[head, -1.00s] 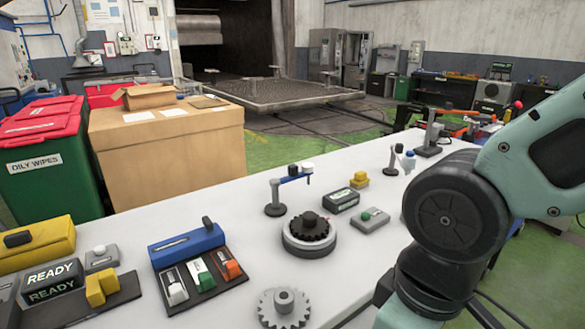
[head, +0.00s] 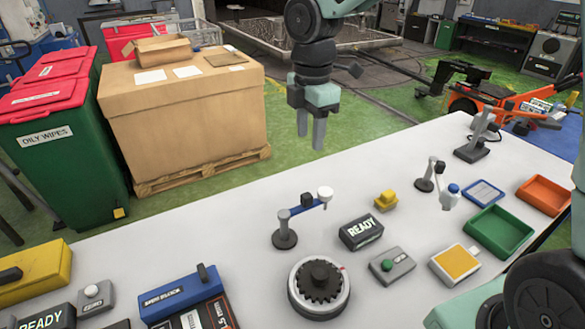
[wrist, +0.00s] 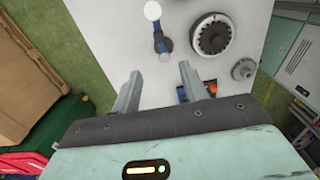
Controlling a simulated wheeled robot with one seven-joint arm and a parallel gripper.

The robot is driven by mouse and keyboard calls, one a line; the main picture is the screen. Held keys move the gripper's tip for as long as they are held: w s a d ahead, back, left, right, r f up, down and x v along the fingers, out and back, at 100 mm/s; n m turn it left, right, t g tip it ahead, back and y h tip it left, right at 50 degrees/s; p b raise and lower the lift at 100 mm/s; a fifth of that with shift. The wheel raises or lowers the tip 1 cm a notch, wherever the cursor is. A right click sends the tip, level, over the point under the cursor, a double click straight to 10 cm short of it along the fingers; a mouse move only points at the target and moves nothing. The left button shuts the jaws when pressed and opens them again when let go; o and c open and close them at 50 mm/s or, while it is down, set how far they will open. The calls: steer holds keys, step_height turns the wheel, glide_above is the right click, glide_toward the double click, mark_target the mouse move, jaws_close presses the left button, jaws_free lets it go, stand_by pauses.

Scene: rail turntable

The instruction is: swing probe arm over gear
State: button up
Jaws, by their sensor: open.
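The probe arm (head: 307,208) is a blue bar on a dark post with a round foot, with a white knob (head: 325,194) at its free end. It points right and stands behind the turntable (head: 319,305). A black toothed gear (head: 319,283) sits on the turntable; the probe's free end is behind it, not above it. In the wrist view, the probe arm (wrist: 160,40) and gear (wrist: 212,36) are apart.
A second small jointed stand (head: 428,178) and trays (head: 499,231) are farther right. A large carton (head: 185,115) stands behind the table. A loose grey gear (wrist: 243,69) lies near the turntable.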

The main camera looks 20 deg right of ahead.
mark_target(307, 195)
step_height(307, 195, down, 17)
steer(key=shift+w+f+p, duration=0.1)
steer(key=shift+f+p, duration=0.05)
steer(key=shift+p, duration=0.85)
jaws_close()
